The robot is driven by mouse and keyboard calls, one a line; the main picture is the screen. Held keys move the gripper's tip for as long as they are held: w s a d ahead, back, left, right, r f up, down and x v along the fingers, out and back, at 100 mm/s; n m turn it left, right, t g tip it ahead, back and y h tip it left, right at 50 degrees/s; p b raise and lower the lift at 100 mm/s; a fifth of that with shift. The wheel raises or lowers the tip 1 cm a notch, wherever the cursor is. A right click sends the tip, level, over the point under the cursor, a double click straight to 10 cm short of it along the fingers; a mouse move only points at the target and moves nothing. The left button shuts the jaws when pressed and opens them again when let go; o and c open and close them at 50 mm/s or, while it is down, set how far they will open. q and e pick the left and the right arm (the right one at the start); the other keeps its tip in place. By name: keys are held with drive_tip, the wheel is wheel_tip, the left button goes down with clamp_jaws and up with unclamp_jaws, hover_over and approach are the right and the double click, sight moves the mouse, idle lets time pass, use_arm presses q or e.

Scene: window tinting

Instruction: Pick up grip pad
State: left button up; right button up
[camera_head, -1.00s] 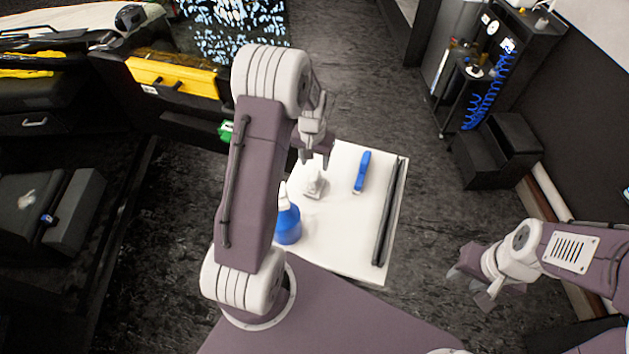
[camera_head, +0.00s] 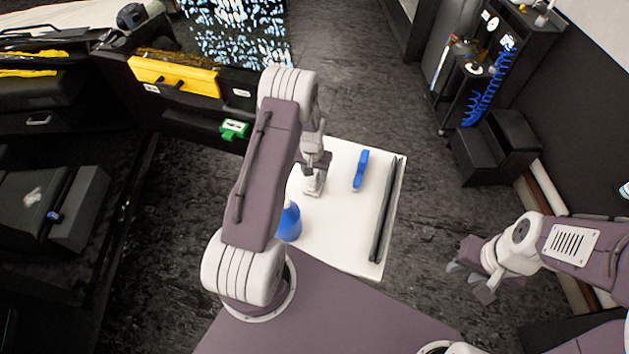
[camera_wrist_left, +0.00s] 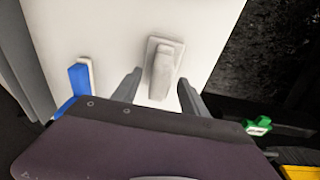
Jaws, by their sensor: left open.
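The grip pad (camera_head: 312,189), a small pale block with a raised handle, lies on the white tabletop (camera_head: 345,235). In the left wrist view the grip pad (camera_wrist_left: 162,72) stands just beyond my fingertips, lined up with the gap between them. My left gripper (camera_head: 317,168) is over the pad in the head view and partly hides it. In the wrist view the left gripper (camera_wrist_left: 158,88) is open, with one finger to each side and nothing held. My right gripper (camera_head: 468,278) is off to the right of the table, open and empty.
A blue tool (camera_head: 360,170) and a long dark bar (camera_head: 388,210) lie right of the pad. A blue spray bottle (camera_head: 289,222) stands nearer, partly behind my left arm. A car door with a yellow panel (camera_head: 175,77) and a green tag (camera_head: 234,129) is at the left.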

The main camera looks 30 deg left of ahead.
use_arm(q)
clamp_jaws()
idle(1.4)
